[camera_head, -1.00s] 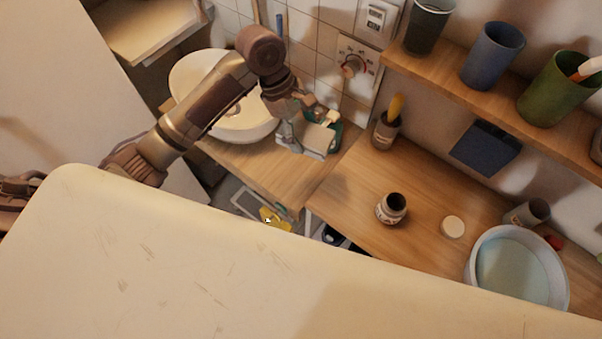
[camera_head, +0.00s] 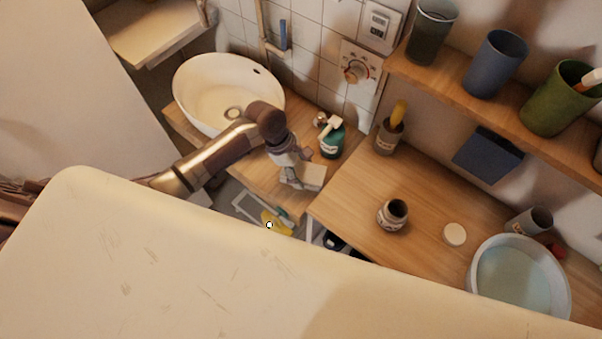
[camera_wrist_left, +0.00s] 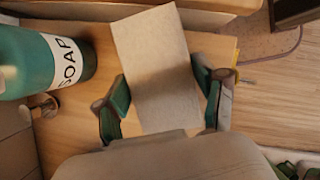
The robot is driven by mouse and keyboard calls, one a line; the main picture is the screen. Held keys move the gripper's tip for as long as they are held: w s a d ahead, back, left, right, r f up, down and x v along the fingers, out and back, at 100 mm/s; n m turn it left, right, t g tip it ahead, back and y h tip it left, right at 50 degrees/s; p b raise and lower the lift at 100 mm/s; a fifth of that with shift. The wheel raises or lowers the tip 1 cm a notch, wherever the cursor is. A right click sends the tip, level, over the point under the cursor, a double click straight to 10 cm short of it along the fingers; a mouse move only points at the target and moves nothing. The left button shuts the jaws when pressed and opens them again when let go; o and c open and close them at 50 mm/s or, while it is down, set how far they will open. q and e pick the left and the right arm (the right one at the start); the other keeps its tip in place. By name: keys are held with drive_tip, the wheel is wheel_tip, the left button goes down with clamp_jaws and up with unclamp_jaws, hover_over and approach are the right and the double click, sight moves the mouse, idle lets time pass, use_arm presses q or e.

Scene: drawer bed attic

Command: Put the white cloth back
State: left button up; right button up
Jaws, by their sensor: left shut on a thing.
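The white cloth (camera_head: 312,175) looks like a flat, folded cream rectangle. My left gripper (camera_head: 293,178) is shut on it, over the front part of the wooden counter beside the basin. In the left wrist view the cloth (camera_wrist_left: 155,50) stands between the two green-padded fingers of my left gripper (camera_wrist_left: 168,100). I cannot tell whether the cloth touches the counter. The green soap bottle (camera_head: 332,140) stands just behind the cloth, and it also shows at the left of the wrist view (camera_wrist_left: 28,62). My right gripper is not in view.
A white basin (camera_head: 205,92) is left of the gripper. A brown jar (camera_head: 392,214), a round lid (camera_head: 455,234) and a tub of water (camera_head: 516,276) are on the right counter (camera_head: 350,195). A large cream surface (camera_head: 180,270) fills the front. Cups line the shelf above.

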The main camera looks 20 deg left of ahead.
use_arm(q)
wheel_tip(320, 180, down, 2)
drive_tip(key=shift+f, duration=0.35)
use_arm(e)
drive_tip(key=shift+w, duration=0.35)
use_arm(q)
drive_tip(key=shift+f, duration=0.15)
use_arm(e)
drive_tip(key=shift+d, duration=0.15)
use_arm(q)
drive_tip(key=o, duration=0.8)
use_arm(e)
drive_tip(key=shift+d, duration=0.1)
use_arm(q)
drive_tip(key=v, duration=1.2)
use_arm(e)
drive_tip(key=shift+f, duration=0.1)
